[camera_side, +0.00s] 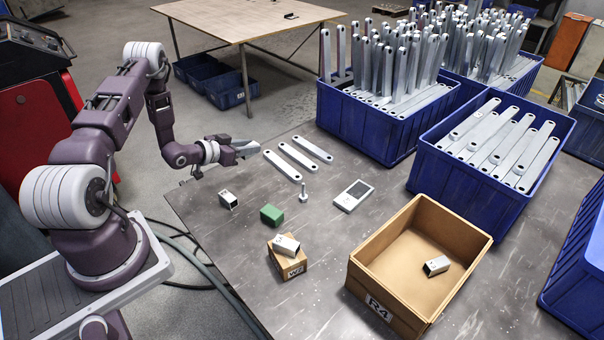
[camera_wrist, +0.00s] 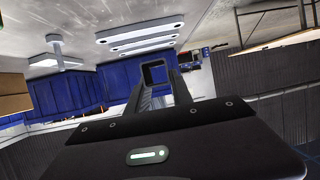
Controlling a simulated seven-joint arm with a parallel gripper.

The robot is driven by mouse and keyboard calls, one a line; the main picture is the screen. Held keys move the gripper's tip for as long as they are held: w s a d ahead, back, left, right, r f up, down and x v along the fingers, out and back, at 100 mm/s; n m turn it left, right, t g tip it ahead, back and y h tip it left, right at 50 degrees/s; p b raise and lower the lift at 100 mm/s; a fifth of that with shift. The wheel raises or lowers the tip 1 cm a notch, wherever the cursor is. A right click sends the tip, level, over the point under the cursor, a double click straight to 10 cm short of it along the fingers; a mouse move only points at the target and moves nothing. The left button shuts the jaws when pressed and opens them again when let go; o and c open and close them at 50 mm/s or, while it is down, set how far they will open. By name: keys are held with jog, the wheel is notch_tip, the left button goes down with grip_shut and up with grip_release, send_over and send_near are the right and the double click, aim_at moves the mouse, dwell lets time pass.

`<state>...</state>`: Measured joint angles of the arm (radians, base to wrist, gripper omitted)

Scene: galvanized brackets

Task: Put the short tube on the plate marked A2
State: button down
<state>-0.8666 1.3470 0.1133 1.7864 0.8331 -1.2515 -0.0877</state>
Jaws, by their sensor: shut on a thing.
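My gripper (camera_side: 246,148) is raised above the table's far left part, left of the flat brackets. In the wrist view it is shut on a short square tube (camera_wrist: 153,64), whose open end shows between the fingers. Other short tubes stand or lie elsewhere: one on the table (camera_side: 228,199), one on a small cardboard-coloured block (camera_side: 291,267) and one inside a cardboard box (camera_side: 436,266). The block's label seems to read W2. A flat light plate with a dark panel (camera_side: 354,195) lies mid-table. I can read no A2 mark in either view.
Three flat galvanized brackets (camera_side: 283,166) lie near my gripper. A green block (camera_side: 271,214) and an upright pin with a wide base (camera_side: 304,192) stand mid-table. The open box (camera_side: 363,282) marked R4 is at the front. Blue crates (camera_side: 363,126) of brackets line the right and back.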

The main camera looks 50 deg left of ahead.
jog(key=w+d, duration=1.1)
jog(key=r+m+h, duration=0.1)
jog(key=r, duration=0.1)
send_over(354, 194)
notch_tip(354, 194, down, 10)
jog(key=shift+r, duration=0.2)
jog(key=shift+f, duration=0.15)
jog(key=shift+f, duration=0.1)
jog(key=c, duration=1.1)
grip_release()
jog(key=shift+c, duration=0.2)
